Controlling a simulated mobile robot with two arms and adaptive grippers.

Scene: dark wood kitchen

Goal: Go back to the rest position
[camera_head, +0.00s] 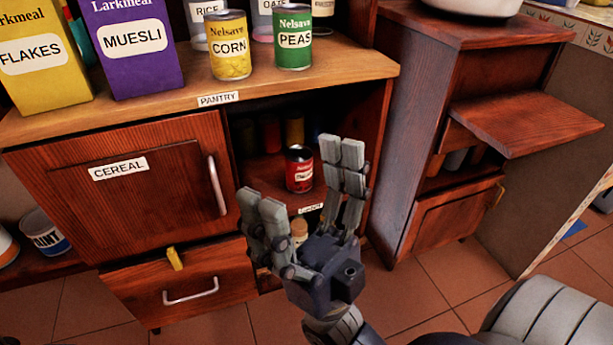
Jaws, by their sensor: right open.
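My right gripper (304,185) is in the lower middle of the head view, in front of the open pantry cabinet (352,95). Its fingers point up and are spread wide apart, with nothing held between them. A red can (299,169) stands upright on the cabinet's inner shelf and shows behind the gap between the fingers. The gripper hides part of the lower shelf. My left gripper is not in view.
On the pantry top stand a yellow corn can (229,45), a green peas can (293,38), a muesli box (131,45) and a flakes box (40,55). The cereal door (120,180) is shut. At right, a flap (525,122) juts out from another cabinet. Tiled floor (420,290) shows below.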

